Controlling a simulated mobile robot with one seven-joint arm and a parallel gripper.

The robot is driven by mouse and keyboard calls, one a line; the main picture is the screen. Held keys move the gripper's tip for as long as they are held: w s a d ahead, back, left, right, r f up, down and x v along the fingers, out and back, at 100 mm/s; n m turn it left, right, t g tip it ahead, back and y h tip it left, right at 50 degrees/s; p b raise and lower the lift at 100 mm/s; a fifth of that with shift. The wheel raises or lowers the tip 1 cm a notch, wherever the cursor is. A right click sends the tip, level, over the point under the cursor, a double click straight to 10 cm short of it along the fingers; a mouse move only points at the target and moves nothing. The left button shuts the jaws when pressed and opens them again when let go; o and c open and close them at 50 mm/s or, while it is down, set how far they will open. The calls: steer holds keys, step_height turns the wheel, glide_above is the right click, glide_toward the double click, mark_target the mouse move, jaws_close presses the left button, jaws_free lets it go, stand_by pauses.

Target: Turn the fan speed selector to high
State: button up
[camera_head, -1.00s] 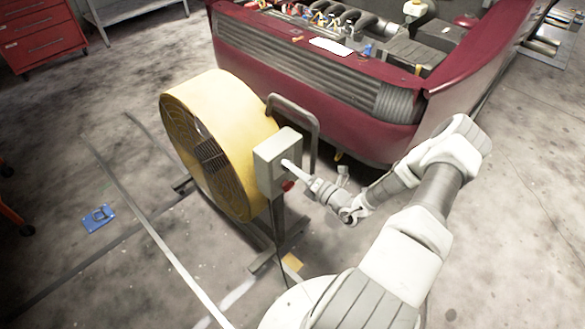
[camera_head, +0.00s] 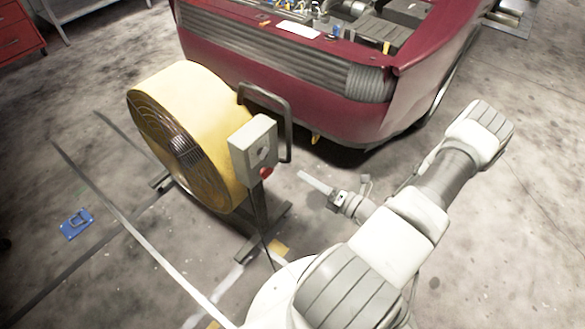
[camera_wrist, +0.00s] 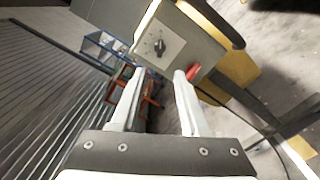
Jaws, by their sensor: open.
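The fan speed selector (camera_wrist: 158,45) is a small dark knob on a pale dial plate in the wrist view. The knob also shows on the box's face in the head view (camera_head: 263,153). A red button (camera_head: 266,172) sits low on the box. My gripper (camera_head: 303,175) is right of the box and apart from it. In the wrist view my gripper (camera_wrist: 160,74) is open and empty, with the selector just beyond the fingertips. The dial markings are too small to read.
A dark tube handle (camera_head: 290,125) rises behind the box. The red car (camera_head: 330,105) with its open engine bay stands at the back. A blue object (camera_head: 76,223) lies on the floor at left. The floor right of my arm is clear.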

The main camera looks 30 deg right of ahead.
steer(key=shift+v, duration=1.2)
